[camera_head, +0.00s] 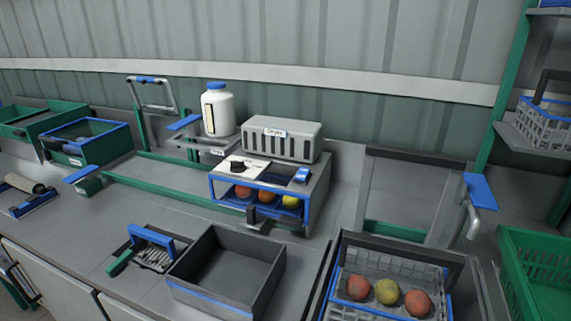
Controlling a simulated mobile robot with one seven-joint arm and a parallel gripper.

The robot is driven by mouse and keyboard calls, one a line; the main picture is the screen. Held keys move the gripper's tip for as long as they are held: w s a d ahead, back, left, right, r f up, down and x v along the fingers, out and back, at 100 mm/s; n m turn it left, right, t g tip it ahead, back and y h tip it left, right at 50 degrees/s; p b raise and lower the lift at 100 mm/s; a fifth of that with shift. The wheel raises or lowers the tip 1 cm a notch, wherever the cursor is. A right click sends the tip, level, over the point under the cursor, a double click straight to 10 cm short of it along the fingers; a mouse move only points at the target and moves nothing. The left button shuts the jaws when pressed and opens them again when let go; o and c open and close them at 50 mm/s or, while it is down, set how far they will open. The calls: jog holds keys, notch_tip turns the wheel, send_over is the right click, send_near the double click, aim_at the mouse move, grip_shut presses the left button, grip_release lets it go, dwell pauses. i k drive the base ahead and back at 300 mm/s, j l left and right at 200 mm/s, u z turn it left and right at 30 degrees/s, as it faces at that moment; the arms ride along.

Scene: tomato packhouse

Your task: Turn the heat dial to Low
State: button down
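A grey machine (321,190) with a blue-framed front stands on the bench near the middle of the head view. On its top is a white panel (254,168) with a round black dial (238,167). The marks around the dial are too small to read, so its setting cannot be told. A blue part (302,175), perhaps a switch, sits to the right of the panel. Red and yellow tomatoes (243,192) show behind the open front. My gripper is not in view.
A slotted grey box (281,139) with a label stands behind the dial. A white jar (218,112) stands at the back left. A dark empty tray (222,295) and a crate of tomatoes (335,306) lie in front. A dark handle (262,213) sticks out from the machine's front.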

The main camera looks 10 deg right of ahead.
aim_at(237, 167)
jog(key=i+j+z, duration=0.6)
jog(key=j+z, duration=0.15)
